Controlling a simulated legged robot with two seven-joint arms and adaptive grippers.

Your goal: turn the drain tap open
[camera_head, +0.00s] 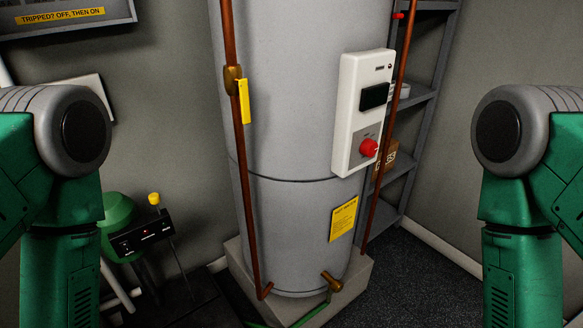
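The drain tap (331,281) is a small brass fitting low on the front of a tall grey tank (290,225). Its short handle is tilted, and a green hose (316,310) leads down from it. I cannot tell from this view whether the tap is open or closed. My two green arms stand at the left and right edges, both well apart from the tap. Their lower ends run out of the picture, so both grippers are hidden.
A copper pipe with a yellow-handled valve (243,100) runs down the tank's left side. A white control box (362,112) with a red knob (369,148) is on its right. The tank stands on a pale plinth (355,288). Grey shelves (415,97) stand behind; a green machine (118,212) is left.

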